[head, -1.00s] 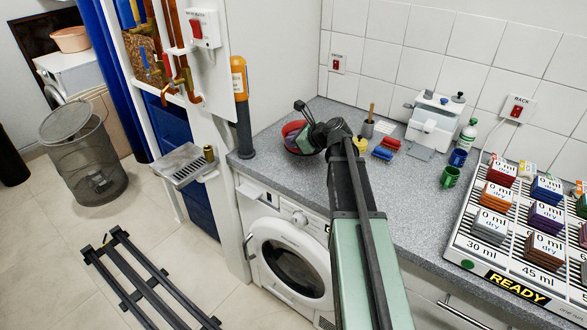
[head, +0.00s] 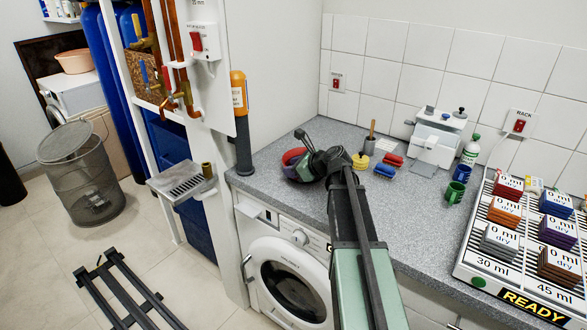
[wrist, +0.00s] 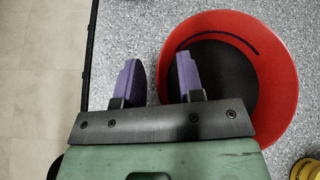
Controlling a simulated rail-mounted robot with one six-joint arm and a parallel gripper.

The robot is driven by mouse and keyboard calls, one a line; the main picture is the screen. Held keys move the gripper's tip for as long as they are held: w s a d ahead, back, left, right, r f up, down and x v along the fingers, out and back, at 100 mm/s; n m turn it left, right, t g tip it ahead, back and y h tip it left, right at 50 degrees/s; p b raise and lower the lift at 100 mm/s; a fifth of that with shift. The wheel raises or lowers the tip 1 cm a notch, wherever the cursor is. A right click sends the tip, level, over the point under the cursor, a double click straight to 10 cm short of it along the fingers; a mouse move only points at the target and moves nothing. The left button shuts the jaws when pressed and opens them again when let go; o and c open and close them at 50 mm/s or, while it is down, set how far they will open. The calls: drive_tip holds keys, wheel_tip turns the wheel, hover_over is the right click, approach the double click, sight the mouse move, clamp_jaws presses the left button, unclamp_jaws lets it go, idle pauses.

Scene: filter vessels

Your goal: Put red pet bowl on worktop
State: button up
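The red pet bowl (head: 290,161) is on the speckled grey worktop (head: 277,199), in its far left part, partly hidden by my arm in the head view. In the wrist view, the bowl (wrist: 282,85) is seen from above, with a dark inside. My gripper (wrist: 161,78) is open, with two purple fingers. The left finger is over the worktop outside the bowl, and the right finger overlaps the bowl's inside. The left rim lies between them, with gaps showing. I cannot tell how deep the fingers reach.
Right of the bowl are a yellow pot (head: 360,161), red and blue brushes (head: 385,169) and a white device (head: 435,135). Green (head: 455,192) and blue mugs and a rack of labelled blocks (head: 505,245) stand further right. An orange-topped post (head: 239,120) is at the left edge.

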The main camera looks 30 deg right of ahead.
drive_tip(key=shift+r, duration=0.1)
drive_tip(key=p+v, duration=0.6)
drive_tip(key=v, duration=0.6)
drive_tip(key=s+a+f+n+g, duration=0.2)
drive_tip(key=a+n+g, duration=0.1)
drive_tip(key=a+n, duration=0.35)
drive_tip(key=s+a+f+n+g, duration=0.25)
drive_tip(key=a+n, duration=0.25)
drive_tip(key=a, duration=0.3)
drive_tip(key=s+a+f+n+g+h, duration=0.2)
drive_tip(key=s+a+n, duration=0.3)
drive_tip(key=n, duration=0.3)
drive_tip(key=s+a+f+n+g+h, duration=0.2)
drive_tip(key=s+a+n, duration=0.3)
drive_tip(key=n, duration=0.3)
drive_tip(key=shift+s+a+n+g+h, duration=0.2)
drive_tip(key=shift+a+n+g+h, duration=0.15)
drive_tip(key=shift+g+h, duration=0.4)
